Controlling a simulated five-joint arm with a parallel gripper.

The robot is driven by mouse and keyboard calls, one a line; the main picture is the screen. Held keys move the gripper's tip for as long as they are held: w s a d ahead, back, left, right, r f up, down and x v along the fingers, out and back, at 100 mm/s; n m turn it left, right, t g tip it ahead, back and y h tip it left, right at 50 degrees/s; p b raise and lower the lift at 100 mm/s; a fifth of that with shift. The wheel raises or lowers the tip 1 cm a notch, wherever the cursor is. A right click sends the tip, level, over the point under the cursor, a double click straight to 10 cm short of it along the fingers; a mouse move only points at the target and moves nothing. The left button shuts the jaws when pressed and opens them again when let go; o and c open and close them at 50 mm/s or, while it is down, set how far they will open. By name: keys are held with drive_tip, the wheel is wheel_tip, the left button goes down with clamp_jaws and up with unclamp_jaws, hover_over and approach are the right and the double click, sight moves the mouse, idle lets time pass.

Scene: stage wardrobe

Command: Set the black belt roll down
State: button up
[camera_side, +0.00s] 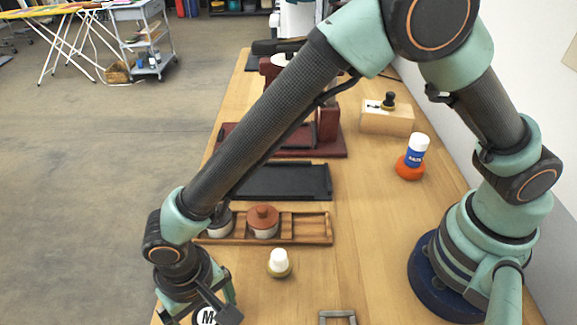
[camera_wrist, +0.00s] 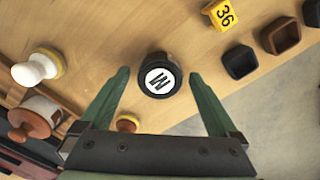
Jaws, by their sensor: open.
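The black belt roll (camera_wrist: 160,82) carries a round white label with a black letter. In the wrist view it is upright on the wooden table, close to the table's edge. My gripper (camera_wrist: 158,73) is open, with one green finger on each side of the roll and a visible gap to each. In the side view the roll's white label (camera_side: 206,316) shows at the bottom edge, partly hidden by my gripper (camera_side: 222,297). The roll's underside is hidden.
A yellow tag marked 36 (camera_wrist: 222,14) and dark open cups (camera_wrist: 240,61) line the table edge. A white-knobbed piece (camera_side: 279,262) stands nearby. Behind it are a wooden tray (camera_side: 313,229) with a brown-lidded jar (camera_side: 263,221) and a black tray (camera_side: 280,181). Bare table lies around the white-knobbed piece.

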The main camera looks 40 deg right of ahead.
sight(208, 317)
wheel_tip(208, 317, up, 11)
drive_tip(key=w+d+r+t+y, duration=0.1)
drive_tip(key=w+d+r, duration=0.5)
drive_tip(key=d, duration=0.3)
drive_tip(key=s+d+r+t, duration=0.1)
drive_tip(key=d+r+t, duration=0.1)
drive_tip(key=d, duration=1.2)
drive_tip(key=s+d+r+t+h, duration=0.1)
drive_tip(key=d+r, duration=0.3)
drive_tip(key=d, duration=1)
drive_tip(key=shift+s+r+t, duration=0.3)
drive_tip(key=shift+s+t, duration=0.15)
drive_tip(key=shift+t, duration=0.35)
